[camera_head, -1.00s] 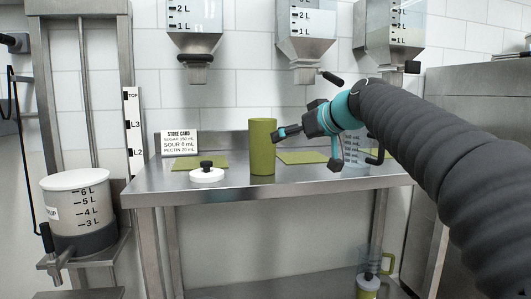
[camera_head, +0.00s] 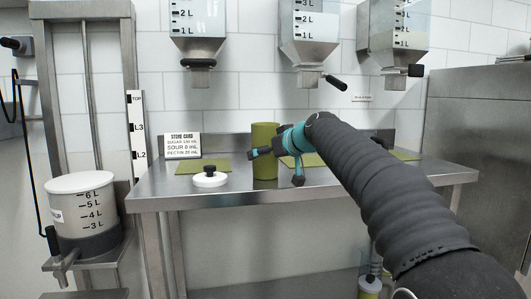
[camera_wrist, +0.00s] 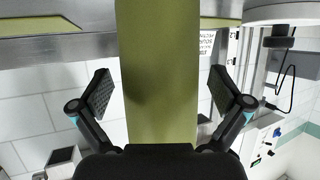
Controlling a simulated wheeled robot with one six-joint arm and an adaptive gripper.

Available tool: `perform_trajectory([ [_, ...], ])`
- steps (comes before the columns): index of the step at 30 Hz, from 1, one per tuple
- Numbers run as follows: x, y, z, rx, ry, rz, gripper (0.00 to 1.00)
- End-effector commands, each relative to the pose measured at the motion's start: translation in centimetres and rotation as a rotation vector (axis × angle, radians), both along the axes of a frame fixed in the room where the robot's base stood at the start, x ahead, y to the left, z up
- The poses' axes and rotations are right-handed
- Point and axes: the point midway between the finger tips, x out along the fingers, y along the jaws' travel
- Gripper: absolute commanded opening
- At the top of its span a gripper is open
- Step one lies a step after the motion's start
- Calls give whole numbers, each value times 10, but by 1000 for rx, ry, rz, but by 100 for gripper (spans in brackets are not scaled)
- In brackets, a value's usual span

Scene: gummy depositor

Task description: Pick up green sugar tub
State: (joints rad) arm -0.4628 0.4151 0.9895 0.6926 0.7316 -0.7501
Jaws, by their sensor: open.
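The green sugar tub (camera_head: 264,158) is a tall olive-green cylinder standing upright on the steel table. My gripper (camera_head: 268,153) is at the tub's right side in the head view, partly in front of it. In the wrist view, the tub (camera_wrist: 158,75) fills the middle, running between the two fingers of my gripper (camera_wrist: 162,95). The fingers are spread, with a gap visible on each side of the tub. The wrist picture appears upside down. My arm hides part of the table to the right.
A white lid with a black knob (camera_head: 210,177) sits on the table (camera_head: 160,198) left of the tub. Hoppers (camera_head: 308,40) hang above. A white-lidded bucket (camera_head: 82,210) stands at the left.

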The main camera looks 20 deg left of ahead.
Motion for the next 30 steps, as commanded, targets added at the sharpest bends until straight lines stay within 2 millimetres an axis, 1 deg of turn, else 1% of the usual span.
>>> perform_trajectory([
  [4, 6, 8, -3, 1, -1, -1, 100],
  [11, 7, 9, -4, 1, -1, -1, 100],
  [14, 7, 9, -4, 1, -1, -1, 78],
  [15, 7, 9, -4, 1, -1, -1, 68],
  [17, 6, 9, -4, 1, -1, -1, 52],
  [18, 6, 9, -4, 1, -1, -1, 42],
  [20, 6, 9, -4, 1, -1, -1, 28],
  [21, 6, 9, -4, 1, -1, -1, 18],
  [22, 6, 8, -2, 2, -4, -1, 16],
  [27, 6, 8, -2, 2, -3, -1, 16],
  [30, 6, 9, 2, 2, -3, -1, 16],
])
